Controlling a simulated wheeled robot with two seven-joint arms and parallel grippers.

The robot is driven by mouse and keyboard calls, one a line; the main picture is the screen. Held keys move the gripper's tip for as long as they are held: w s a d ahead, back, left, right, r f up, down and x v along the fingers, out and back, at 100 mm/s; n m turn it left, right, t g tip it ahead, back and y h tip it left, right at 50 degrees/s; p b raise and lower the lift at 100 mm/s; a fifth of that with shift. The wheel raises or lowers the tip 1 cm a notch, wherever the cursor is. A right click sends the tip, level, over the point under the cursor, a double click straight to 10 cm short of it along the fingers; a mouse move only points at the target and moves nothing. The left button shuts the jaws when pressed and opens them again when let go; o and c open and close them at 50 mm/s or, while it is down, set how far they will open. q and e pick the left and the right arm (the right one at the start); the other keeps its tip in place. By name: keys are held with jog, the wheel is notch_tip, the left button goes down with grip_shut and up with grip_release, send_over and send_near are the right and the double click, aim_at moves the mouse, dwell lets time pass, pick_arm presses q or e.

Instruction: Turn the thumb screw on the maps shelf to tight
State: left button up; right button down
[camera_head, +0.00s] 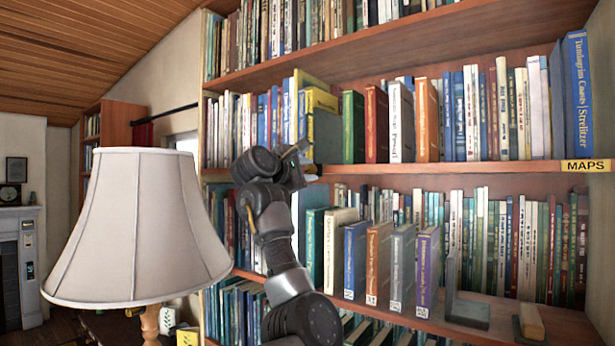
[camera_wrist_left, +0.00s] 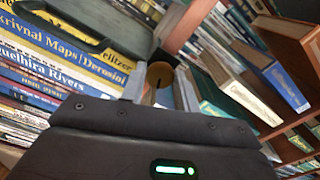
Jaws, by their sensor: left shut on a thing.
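The maps shelf (camera_head: 450,168) is a wooden board with a yellow MAPS label (camera_head: 588,165) at its right end. My left gripper (camera_head: 306,154) is at the left part of this shelf's front edge. In the left wrist view, a round brass-coloured thumb screw (camera_wrist_left: 160,73) sits between the two fingertips, beside the end of a wooden edge (camera_wrist_left: 186,24). The left gripper is shut on it. In the head view the screw is hidden by the gripper. I cannot read how tight it is. My right gripper is in neither view.
Books fill the shelves around the gripper, with a yellow book (camera_head: 318,101) just above it. Several spaced books, one blue (camera_head: 355,262), stand below. A large lampshade (camera_head: 140,230) stands at the left. A metal bookend (camera_head: 467,309) is at the lower right.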

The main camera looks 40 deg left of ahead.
pick_arm(q)
jog(key=m+b, duration=0.2)
jog(key=shift+f+m+b, duration=0.3)
jog(key=m+b, duration=0.2)
jog(key=shift+m, duration=0.4)
jog(key=m+b, duration=0.3)
jog(key=m, duration=0.2)
jog(key=m+b, duration=0.1)
jog(key=m, duration=0.2)
jog(key=shift+r, duration=0.1)
jog(key=m+b, duration=0.1)
jog(key=m, duration=0.2)
jog(key=shift+m+b, duration=0.35)
jog(key=shift+m, duration=0.05)
jog(key=m+b, duration=0.1)
jog(key=m, duration=0.4)
jog(key=shift+m, duration=0.3)
